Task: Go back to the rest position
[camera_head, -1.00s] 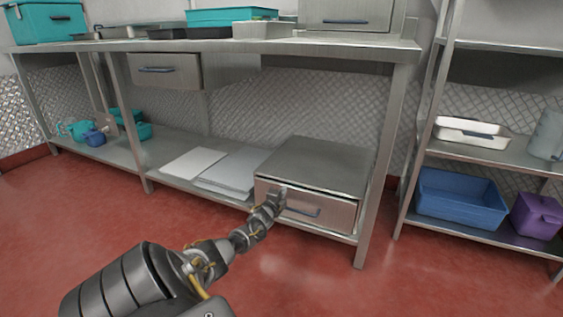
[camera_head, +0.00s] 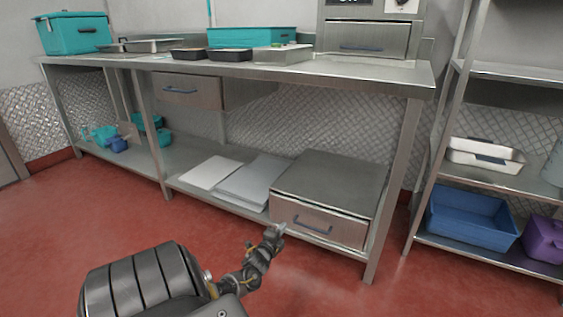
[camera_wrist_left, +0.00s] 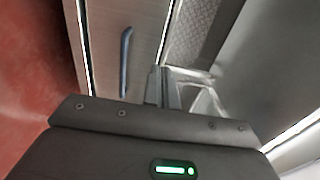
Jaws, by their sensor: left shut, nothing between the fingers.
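My left gripper (camera_head: 278,229) is shut and empty in the head view, in front of the lower left of a steel drawer unit (camera_head: 318,222) on the table's lower shelf. The drawer front is closed, with a blue handle to the right of my gripper. In the left wrist view my shut fingers (camera_wrist_left: 163,87) point up the picture, to the right of a blue handle (camera_wrist_left: 126,60) on a steel front. A gap shows between fingers and handle. My right gripper is not in view.
A steel table (camera_head: 280,68) holds teal boxes and trays. Flat grey sheets (camera_head: 248,180) lie beside the drawer unit on its lower shelf. A rack (camera_head: 405,215) with a blue bin (camera_head: 470,217) stands at right. Red floor (camera_head: 75,215) is clear in front.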

